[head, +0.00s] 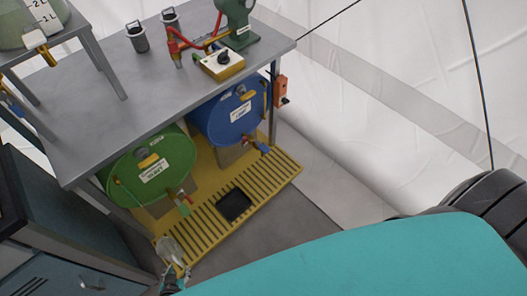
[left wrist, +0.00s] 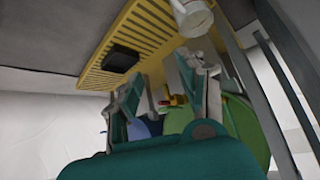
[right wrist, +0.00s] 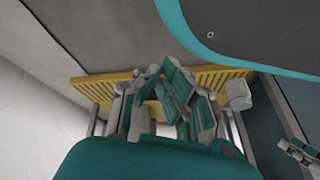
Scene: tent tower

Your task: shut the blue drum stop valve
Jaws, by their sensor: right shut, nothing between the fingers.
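The blue drum (head: 235,115) lies on its side under the table. My left gripper (head: 172,280) is low at the tray's near left corner, away from the blue valve. In the left wrist view its fingers (left wrist: 160,78) are apart and empty. My right gripper (right wrist: 163,80) is shut and empty in the right wrist view; my arm hides it in the head view.
The yellow grated tray (head: 275,180) runs before the drums, with a black pad (head: 234,205) on it. A whitish container (head: 168,249) stands at its near left corner. The grey table (head: 95,100) is above, a dark cabinet (head: 50,230) at left. Floor right of the tray is clear.

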